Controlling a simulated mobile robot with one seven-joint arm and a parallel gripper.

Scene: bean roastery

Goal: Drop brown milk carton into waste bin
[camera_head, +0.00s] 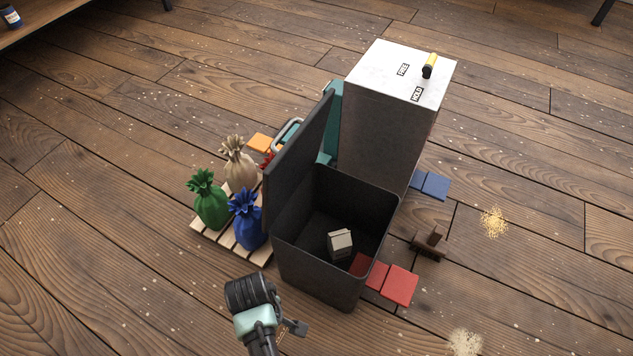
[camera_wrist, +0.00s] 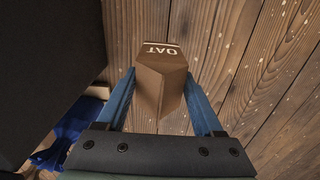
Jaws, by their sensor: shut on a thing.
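My gripper (camera_wrist: 160,82) is shut on a brown milk carton (camera_wrist: 163,62) marked "OAT", held between its two blue fingers in the wrist view. In the head view my gripper (camera_head: 294,327) is at the bottom, in front of and to the left of the waste bin; the carton is mostly hidden there by my arm. The dark grey waste bin (camera_head: 312,280) stands open, its lid (camera_head: 300,150) raised on the left side. A pale box-shaped carton (camera_head: 340,243) lies inside it. The bin's dark side also fills the left of the wrist view (camera_wrist: 45,60).
Green (camera_head: 208,203), cream (camera_head: 238,165) and blue (camera_head: 248,222) sacks stand on a slatted pallet (camera_head: 213,238) left of the bin. A tall white-topped cabinet (camera_head: 385,140) stands behind it. Red tiles (camera_head: 399,286) and a small brown object (camera_head: 430,243) lie right. Floor in front is clear.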

